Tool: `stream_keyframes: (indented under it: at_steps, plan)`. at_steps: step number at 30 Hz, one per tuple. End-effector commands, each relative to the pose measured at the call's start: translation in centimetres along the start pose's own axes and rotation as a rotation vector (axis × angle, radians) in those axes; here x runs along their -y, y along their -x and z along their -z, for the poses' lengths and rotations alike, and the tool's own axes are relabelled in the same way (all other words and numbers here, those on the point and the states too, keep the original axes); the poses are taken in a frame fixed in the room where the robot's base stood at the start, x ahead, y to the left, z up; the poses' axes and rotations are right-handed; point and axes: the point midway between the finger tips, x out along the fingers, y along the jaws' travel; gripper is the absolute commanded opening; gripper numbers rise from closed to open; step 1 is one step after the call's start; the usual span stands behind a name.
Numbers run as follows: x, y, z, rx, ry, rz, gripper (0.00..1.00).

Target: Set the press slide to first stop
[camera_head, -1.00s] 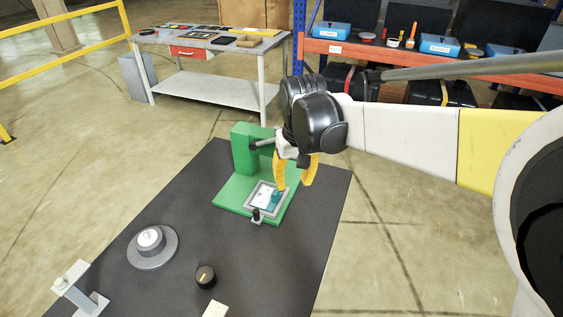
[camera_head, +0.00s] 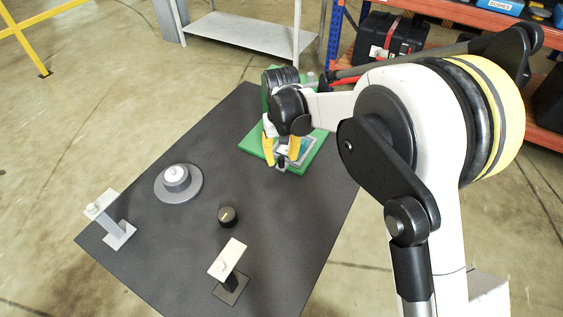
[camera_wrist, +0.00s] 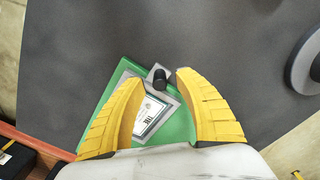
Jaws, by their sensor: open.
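The green press (camera_head: 254,146) stands at the far end of the dark table, mostly behind my gripper. Its green base also shows in the wrist view (camera_wrist: 182,127). On the base lies a grey frame around a white labelled plate (camera_wrist: 150,114). A small black knob (camera_wrist: 160,78) stands at the frame's front edge. My gripper (camera_head: 281,160) is over the front of the press, with its yellow fingers open. In the wrist view the fingertips (camera_wrist: 156,80) are on either side of the knob, apart from it. I cannot tell the height gap. The arm hides the press column in part.
The table (camera_head: 180,245) also holds a grey round base with a white button (camera_head: 176,174), a black dial (camera_head: 228,216) and two posts with pale tops (camera_head: 228,258) (camera_head: 101,204). A shelf rack stands behind at right. Bare table lies left of the press.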

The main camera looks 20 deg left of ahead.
Motion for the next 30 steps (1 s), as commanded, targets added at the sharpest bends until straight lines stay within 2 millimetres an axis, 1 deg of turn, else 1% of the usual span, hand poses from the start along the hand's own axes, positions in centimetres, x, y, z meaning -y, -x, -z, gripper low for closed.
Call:
stream_keyframes:
  at_steps: [1, 4, 13, 14, 15, 17, 23, 26, 30]
  plan:
    - [0.0, -0.7, 0.0, 0.0, 0.0, 0.0, 0.39]
    - [0.0, -1.2, 0.0, 0.0, 0.0, 0.0, 0.39]
    - [0.0, -1.2, 0.0, 0.0, 0.0, 0.0, 0.38]
    - [0.0, -1.2, 0.0, 0.0, 0.0, 0.0, 0.29]
    - [0.0, -1.2, 0.0, 0.0, 0.0, 0.0, 0.17]
    - [0.0, -1.2, 0.0, 0.0, 0.0, 0.0, 0.0]
    - [-0.2, -1.2, 0.2, 0.0, -0.001, 0.0, 0.0]
    - [-1.3, -1.2, 1.3, -0.001, -0.003, 0.0, 0.0]
    - [-3.6, -1.2, 3.6, -0.002, -0.004, 0.0, 0.0]
